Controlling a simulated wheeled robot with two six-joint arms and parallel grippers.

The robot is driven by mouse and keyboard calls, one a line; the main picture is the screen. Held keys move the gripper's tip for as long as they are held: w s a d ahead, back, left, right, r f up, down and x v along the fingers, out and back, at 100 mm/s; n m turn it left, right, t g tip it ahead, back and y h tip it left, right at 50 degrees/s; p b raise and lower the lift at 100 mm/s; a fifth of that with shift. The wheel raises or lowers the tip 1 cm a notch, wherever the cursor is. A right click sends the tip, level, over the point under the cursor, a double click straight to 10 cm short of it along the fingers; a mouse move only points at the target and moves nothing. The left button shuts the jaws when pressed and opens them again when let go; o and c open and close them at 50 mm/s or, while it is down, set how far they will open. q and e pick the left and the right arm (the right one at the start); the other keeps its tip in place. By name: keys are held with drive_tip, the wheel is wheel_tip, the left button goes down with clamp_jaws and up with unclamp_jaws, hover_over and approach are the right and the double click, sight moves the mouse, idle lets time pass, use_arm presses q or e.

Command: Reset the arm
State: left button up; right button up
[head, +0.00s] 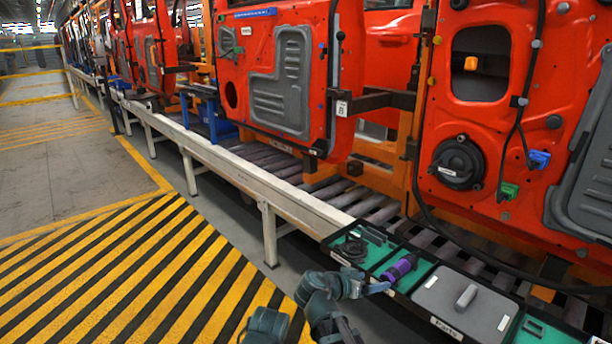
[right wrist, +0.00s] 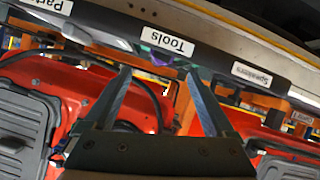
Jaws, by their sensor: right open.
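My right arm (head: 325,299) reaches in from the bottom of the head view, its links bent. Its gripper (head: 385,288) points right, beside the green-lined tray with the purple tool (head: 398,268). I cannot tell from the head view whether it touches the tray. In the right wrist view, the two fingers of my right gripper (right wrist: 157,75) stand wide apart with nothing between them. The tray edge with the label Tools (right wrist: 167,43) lies beyond the fingertips. My left gripper is not in view.
A tray with a black coiled item (head: 350,248) and a grey lidded bin (head: 465,304) flank the tool tray. Red car doors (head: 288,75) hang along the conveyor rail (head: 240,178). The yellow-striped floor (head: 130,270) at left is clear.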

drive_tip(key=s+a+r+n+g+y+p, duration=0.3)
drive_tip(key=s+a+r+n+y+p, duration=0.1)
drive_tip(key=s+a+p, duration=0.4)
drive_tip(key=s+a+r+n+g+y+p, duration=0.4)
drive_tip(key=s+a+r+n+p, duration=0.3)
drive_tip(key=s+p, duration=0.5)
drive_tip(key=shift+s+a+n+y+p, duration=0.15)
drive_tip(key=shift+a+n+y+p, duration=0.2)
drive_tip(key=shift+n+y+p, duration=0.25)
